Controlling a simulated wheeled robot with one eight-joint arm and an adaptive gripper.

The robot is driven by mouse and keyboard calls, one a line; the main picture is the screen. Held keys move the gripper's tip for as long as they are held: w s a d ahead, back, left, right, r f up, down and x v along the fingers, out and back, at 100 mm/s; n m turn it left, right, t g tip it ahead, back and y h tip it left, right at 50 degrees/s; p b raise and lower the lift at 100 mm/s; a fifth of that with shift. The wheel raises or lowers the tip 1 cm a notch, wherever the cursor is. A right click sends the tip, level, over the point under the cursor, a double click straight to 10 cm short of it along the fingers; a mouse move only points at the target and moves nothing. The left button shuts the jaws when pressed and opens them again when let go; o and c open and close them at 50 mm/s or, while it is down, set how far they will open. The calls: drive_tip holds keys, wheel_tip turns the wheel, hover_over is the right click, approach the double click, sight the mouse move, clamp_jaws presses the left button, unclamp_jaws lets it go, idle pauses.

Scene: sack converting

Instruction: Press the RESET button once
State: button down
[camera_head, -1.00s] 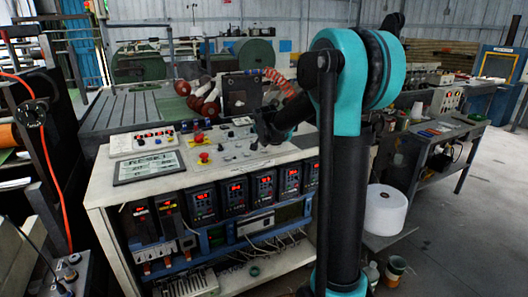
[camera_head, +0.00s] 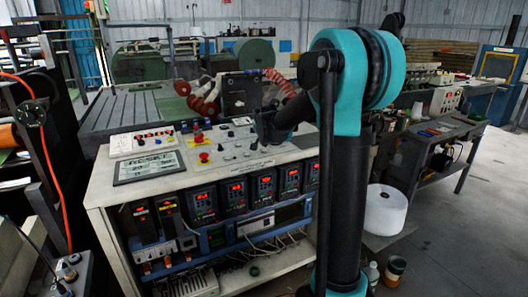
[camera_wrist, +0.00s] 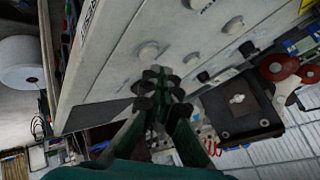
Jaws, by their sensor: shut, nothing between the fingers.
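A framed plate lettered RESET (camera_head: 150,167) lies on the left of the white sloped control panel (camera_head: 228,167) in the head view. A red mushroom button (camera_head: 204,157) stands to its right. Which button is RESET cannot be told. My gripper (camera_head: 264,140) is over the panel's right part, mostly dark against it. In the wrist view my gripper (camera_wrist: 160,75) is shut and empty, its fingertips over the panel face. A pale round button (camera_wrist: 150,52) shows just beyond the tips. Whether the tips touch the panel is hidden. Another pale round button (camera_wrist: 233,25) is farther right.
Dark red rollers (camera_head: 208,105) and a coiled red cable (camera_head: 280,82) stand behind the panel. In the wrist view a black box with a pale knob (camera_wrist: 237,99) lies right of the fingers. Several red-lit controllers fill the cabinet front. A white roll (camera_head: 385,210) is at right.

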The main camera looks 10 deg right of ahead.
sight(264, 151)
drive_tip(key=shift+f, duration=0.15)
drive_tip(key=shift+f, duration=0.25)
drive_tip(key=shift+f, duration=0.45)
idle(0.9)
drive_tip(key=shift+r, duration=0.85)
drive_tip(key=shift+r, duration=0.1)
drive_tip(key=shift+r, duration=2.45)
